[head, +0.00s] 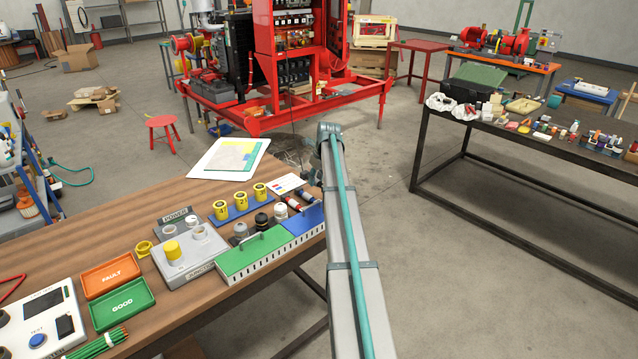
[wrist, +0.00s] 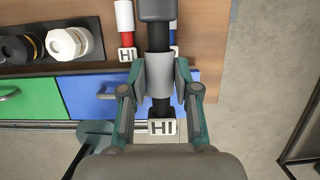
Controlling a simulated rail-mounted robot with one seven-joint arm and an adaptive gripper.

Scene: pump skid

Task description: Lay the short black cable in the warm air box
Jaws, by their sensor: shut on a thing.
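My gripper (wrist: 160,82) is shut on a short black cable (wrist: 158,38) with a thick dark end and a white HI tag. The grey part between the fingers hides the cable's middle. In the wrist view it hangs over the right end of a box's blue lid (wrist: 98,100), near the table edge; the height is unclear. The long vented box (head: 240,268) has a green lid (head: 252,248) and a blue lid, both apparently shut. No marking identifies it as the warm air box. In the head view my arm hides the gripper and cable.
A red-and-white cable (wrist: 126,22) and a blue one lie beyond the gripper. Black and white glands (wrist: 68,43) stand left of them. A grey power junction box (head: 188,252), yellow cups (head: 240,201) and green and orange trays crowd the table (head: 110,232). Open floor lies right.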

